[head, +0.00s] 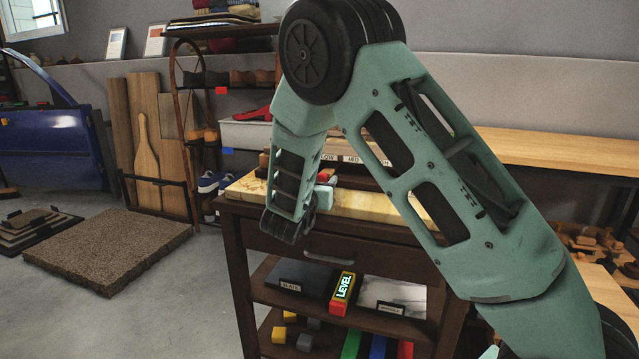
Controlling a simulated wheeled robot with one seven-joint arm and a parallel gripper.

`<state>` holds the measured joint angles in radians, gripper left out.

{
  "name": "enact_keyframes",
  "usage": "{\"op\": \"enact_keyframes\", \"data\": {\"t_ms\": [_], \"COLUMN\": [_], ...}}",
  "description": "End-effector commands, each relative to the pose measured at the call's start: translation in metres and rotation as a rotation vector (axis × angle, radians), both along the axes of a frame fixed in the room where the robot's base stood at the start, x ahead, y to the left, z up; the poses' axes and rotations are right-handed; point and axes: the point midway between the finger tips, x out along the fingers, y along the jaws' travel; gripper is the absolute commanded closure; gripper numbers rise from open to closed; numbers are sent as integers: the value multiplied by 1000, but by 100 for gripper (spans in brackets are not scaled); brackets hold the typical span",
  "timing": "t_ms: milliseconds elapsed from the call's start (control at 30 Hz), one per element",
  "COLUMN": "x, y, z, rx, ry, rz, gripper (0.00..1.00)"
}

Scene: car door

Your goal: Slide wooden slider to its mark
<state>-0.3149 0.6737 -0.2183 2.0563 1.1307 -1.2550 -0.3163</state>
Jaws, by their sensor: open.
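A dark wooden board (350,174) lies on the pale top of the wooden cabinet (245,188). My gripper (325,188) is open at the front of the board, close to that piece. My wrist and forearm hide most of it. I cannot tell whether it touches anything.
A light wooden bench (560,150) stands behind at right. A brown mat (110,250) lies left, with clear floor between.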

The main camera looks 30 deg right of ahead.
Motion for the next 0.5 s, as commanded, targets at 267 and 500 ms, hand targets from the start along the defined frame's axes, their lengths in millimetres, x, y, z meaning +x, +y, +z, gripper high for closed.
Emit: {"op": "enact_keyframes", "data": {"t_ms": [267,500], "x": [0,-21], "y": [0,-17], "z": [0,1], "rx": [0,-2], "ry": [0,5], "rz": [0,-4], "gripper": [100,100]}}
